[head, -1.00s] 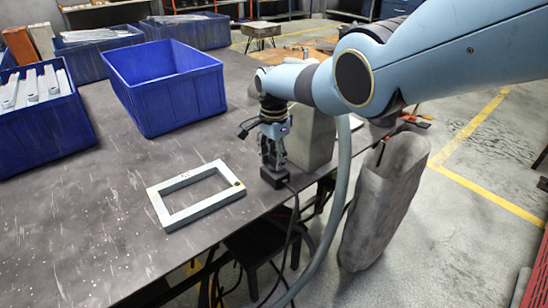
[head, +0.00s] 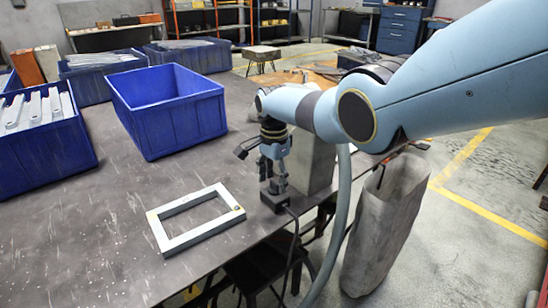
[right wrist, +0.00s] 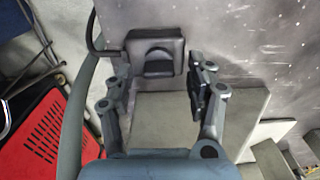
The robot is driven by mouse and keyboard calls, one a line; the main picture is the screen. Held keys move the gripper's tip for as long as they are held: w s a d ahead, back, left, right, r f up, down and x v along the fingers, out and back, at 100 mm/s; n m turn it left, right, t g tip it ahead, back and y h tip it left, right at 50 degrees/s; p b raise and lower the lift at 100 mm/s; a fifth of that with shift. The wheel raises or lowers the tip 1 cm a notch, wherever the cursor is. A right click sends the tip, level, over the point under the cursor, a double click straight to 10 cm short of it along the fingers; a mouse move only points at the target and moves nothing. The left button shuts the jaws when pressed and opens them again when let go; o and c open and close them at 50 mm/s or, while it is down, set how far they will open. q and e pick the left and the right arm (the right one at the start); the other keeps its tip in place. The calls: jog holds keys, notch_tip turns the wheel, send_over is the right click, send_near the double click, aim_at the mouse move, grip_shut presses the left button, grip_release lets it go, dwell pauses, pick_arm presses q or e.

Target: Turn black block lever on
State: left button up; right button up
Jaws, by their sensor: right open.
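The black block (head: 279,200) sits near the table's right edge with a cable running from it. In the right wrist view the block (right wrist: 147,57) shows a rounded, lever-like part on its face; I cannot tell its setting. My right gripper (head: 276,182) points down just above the block. In the right wrist view its two fingers (right wrist: 157,82) are spread apart with nothing between them, and the block lies just beyond the fingertips. Contact with the lever cannot be made out. My left gripper is not in view.
A grey block-like stand (head: 313,165) is close behind the gripper. A pale rectangular frame (head: 176,243) lies to the left on the dark table (head: 110,225). An empty blue bin (head: 180,120) stands farther back. A tall grey bin (head: 375,235) stands right of the table.

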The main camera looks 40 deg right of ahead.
aim_at(274, 182)
notch_tip(274, 182, up, 11)
dwell(0.3)
jog(key=shift+s+f, duration=0.1)
dwell(0.4)
